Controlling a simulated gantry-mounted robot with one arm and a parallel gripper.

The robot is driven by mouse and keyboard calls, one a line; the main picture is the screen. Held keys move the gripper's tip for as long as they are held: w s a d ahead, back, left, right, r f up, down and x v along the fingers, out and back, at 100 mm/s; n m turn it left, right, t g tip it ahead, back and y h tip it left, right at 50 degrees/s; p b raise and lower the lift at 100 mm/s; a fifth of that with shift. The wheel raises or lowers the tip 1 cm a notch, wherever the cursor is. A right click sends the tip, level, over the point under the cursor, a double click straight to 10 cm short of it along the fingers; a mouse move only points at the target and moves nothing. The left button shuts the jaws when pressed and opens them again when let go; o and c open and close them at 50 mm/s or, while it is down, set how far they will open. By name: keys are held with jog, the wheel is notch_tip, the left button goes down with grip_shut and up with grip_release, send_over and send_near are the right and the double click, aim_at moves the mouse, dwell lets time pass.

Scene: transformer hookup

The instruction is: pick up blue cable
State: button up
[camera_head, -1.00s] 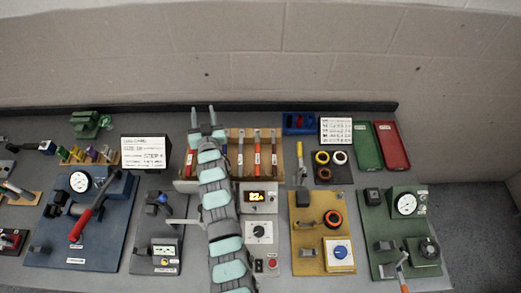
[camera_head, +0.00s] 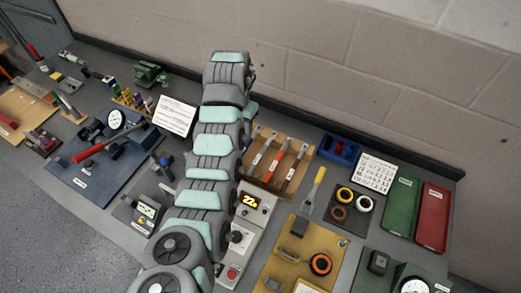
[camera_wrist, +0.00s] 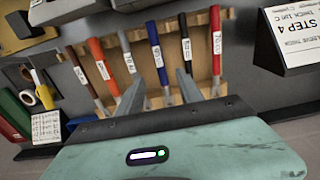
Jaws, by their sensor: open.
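The blue cable (camera_wrist: 153,35) stands in a wooden rack (camera_wrist: 170,98) in the wrist view, its blue upper part bearing a white label. It is near the middle of a row of labelled cables. My gripper (camera_wrist: 158,88) is open, with its two grey fingers pointing at the rack. The lower part of the blue cable shows between the fingers in the picture. I cannot tell how far the fingertips are from it. In the head view my arm covers the left part of the rack (camera_head: 312,153), and I do not make out the blue cable or the gripper there.
A sign (camera_wrist: 290,35) stands at the right in the wrist view. A blue bin (camera_head: 340,150), green tray (camera_head: 401,205) and red tray (camera_head: 433,215) lie right of the rack.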

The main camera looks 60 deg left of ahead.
send_over(247, 145)
jog(key=s, duration=0.3)
jog(key=f, duration=0.3)
jog(key=d+f, duration=0.1)
jog(key=shift+w+f+p, duration=0.1)
jog(key=shift+f+p, duration=0.3)
jog(key=shift+w+d+f+p, duration=0.1)
jog(key=shift+f+p, duration=0.1)
jog(key=shift+f, duration=1.3)
jog(key=shift+w+f+p, duration=0.1)
jog(key=shift+f+p, duration=0.1)
jog(key=shift+f, duration=1.25)
jog(key=shift+c, duration=0.3)
grip_shut()
